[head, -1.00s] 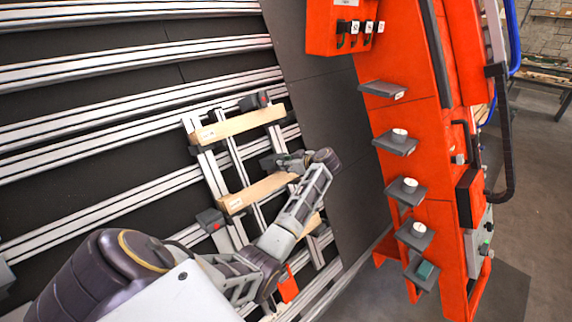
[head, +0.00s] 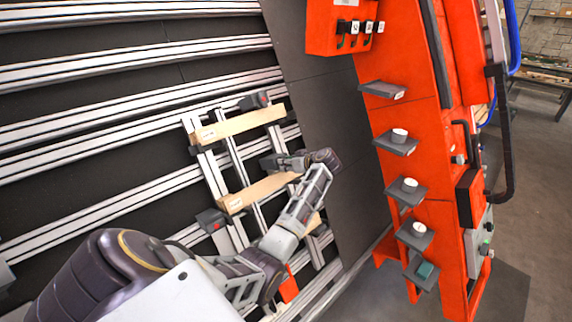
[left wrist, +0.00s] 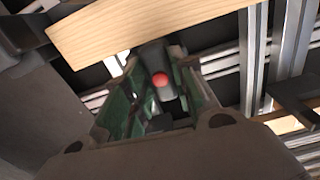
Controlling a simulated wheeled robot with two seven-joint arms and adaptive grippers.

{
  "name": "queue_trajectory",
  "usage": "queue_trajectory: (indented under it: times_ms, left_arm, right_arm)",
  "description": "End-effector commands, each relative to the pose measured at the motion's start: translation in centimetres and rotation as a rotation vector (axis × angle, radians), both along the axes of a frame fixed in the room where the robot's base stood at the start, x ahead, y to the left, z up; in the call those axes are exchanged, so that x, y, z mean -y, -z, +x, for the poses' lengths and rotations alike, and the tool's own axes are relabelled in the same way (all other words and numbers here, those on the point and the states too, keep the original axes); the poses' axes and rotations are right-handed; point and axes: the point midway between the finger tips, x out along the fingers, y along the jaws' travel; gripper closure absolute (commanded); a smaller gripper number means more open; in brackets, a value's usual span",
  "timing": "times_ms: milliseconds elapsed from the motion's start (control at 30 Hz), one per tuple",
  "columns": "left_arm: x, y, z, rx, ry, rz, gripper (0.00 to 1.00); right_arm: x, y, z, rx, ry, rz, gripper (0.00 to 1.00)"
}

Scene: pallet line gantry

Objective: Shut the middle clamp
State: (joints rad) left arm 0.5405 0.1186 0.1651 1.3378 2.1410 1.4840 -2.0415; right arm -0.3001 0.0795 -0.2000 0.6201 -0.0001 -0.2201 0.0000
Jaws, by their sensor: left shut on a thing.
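The middle clamp (left wrist: 160,88) is a dark body with a red round tip, seen in the left wrist view between the green-lined fingers of my left gripper (left wrist: 155,105). In the head view the middle clamp (head: 267,163) is a small dark shape at the right end of the middle wooden board (head: 260,190), partly hidden by my left gripper (head: 282,162). I cannot tell how far the clamp is closed. My right gripper is not in view.
An upper clamp (head: 254,101) and a lower-left clamp (head: 209,219), both with red parts, sit by the boards. An upper wooden board (head: 240,126) crosses the aluminium frame. An orange column (head: 432,150) with several small grey shelves stands to the right. A dark panel (head: 325,110) lies between.

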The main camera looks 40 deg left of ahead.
Motion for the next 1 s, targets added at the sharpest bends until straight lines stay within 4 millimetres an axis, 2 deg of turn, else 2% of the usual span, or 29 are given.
queue_trajectory:
  times_ms: [67,100,200,567,1000]
  left_arm:
    - [0.0,0.2,-0.1,-0.011,0.003,0.001,1.0]
    - [0.0,0.2,-0.1,-0.012,0.003,0.001,0.69]
    - [0.0,0.2,-0.1,-0.009,0.002,0.001,0.59]
    - [0.2,0.0,0.0,-0.004,0.001,0.001,0.59]
    - [2.7,-1.4,-0.2,-0.002,0.001,0.0,0.59]
  right_arm:
    - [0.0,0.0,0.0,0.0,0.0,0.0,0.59]
    - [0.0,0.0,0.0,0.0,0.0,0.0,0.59]
    - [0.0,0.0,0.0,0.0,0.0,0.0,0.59]
    - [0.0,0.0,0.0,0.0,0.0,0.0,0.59]
    - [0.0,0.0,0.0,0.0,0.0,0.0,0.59]
